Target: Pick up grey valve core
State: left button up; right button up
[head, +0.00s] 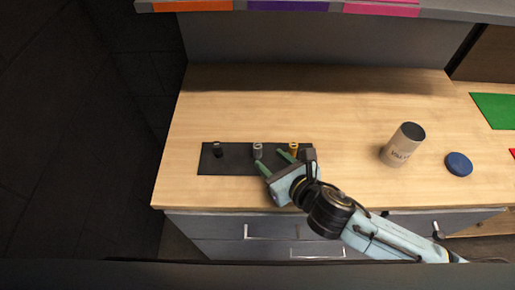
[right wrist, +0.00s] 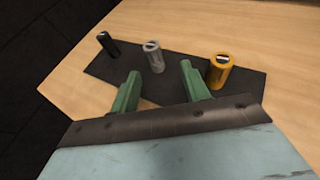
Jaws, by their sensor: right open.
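The grey valve core (head: 257,150) stands upright on a dark mat (head: 233,166) on the wooden table, between a black core (head: 217,150) on its left and a yellow core (head: 293,148) on its right. My right gripper (head: 272,161) is open and empty, close in front of the grey core. In the right wrist view the grey core (right wrist: 155,57) stands just beyond the two green fingertips (right wrist: 158,72), in line with the gap between them. The black core (right wrist: 107,43) and yellow core (right wrist: 219,71) stand outside the fingers. My left gripper is not in view.
A green sheet (head: 495,109) lies at the far right. A shelf edge with coloured strips (head: 288,6) crosses the top. The table behind the mat is clear.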

aim_at(260, 153)
jog(key=x, duration=0.3)
jog(key=b+x, duration=0.1)
jog(key=x, duration=0.2)
jog(key=shift+a+r, duration=0.1)
jog(key=shift+a, duration=0.35)
grip_shut()
